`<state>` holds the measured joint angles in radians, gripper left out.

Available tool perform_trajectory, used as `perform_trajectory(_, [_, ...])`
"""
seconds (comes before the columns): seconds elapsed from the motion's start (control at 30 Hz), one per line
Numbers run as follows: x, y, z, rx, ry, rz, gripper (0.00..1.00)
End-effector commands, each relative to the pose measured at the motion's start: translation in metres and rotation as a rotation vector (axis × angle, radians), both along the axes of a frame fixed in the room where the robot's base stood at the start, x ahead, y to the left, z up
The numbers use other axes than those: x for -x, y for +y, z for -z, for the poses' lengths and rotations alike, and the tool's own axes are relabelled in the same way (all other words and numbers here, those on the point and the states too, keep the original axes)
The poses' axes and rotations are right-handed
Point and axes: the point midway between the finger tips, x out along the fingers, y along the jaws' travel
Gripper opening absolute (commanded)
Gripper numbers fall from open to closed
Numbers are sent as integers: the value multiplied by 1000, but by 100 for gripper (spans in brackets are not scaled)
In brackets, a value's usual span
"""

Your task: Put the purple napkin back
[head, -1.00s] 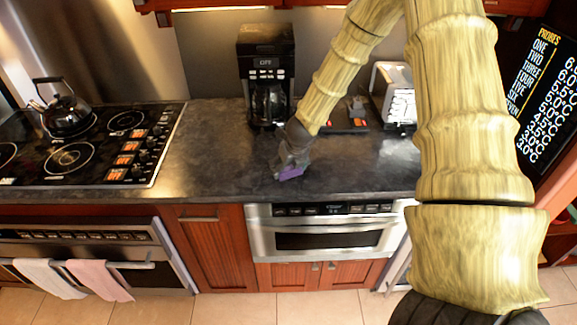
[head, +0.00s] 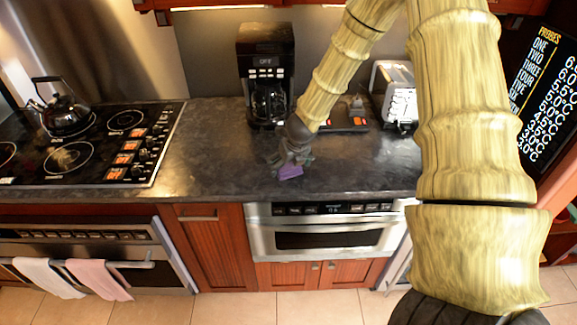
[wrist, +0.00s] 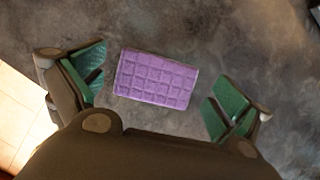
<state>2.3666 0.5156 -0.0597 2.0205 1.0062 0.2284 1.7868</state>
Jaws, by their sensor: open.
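The purple napkin (wrist: 155,78) is a small folded rectangle with a grid texture. It lies on the dark stone counter near its front edge, and in the head view (head: 290,172) it shows just below my gripper. My gripper (wrist: 156,100) is open above the counter, with one green-padded finger to each side of the napkin and gaps between. In the head view my gripper (head: 288,160) partly hides the napkin's back side.
A coffee maker (head: 266,75) stands behind my gripper, and a toaster (head: 397,95) is at the back right. The stove (head: 85,150) with a kettle (head: 62,108) is at the left. A microwave drawer (head: 325,236) is shut below the counter (head: 215,150). The counter left of my gripper is clear.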

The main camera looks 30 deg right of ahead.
Motion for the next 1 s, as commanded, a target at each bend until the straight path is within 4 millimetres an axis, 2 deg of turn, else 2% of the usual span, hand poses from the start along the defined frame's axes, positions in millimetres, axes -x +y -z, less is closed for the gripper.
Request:
perform_trajectory(0.7, [34,6,-84,1,0,0,100])
perform_trajectory(1.0, [42,7,-101,-1,1,1,100])
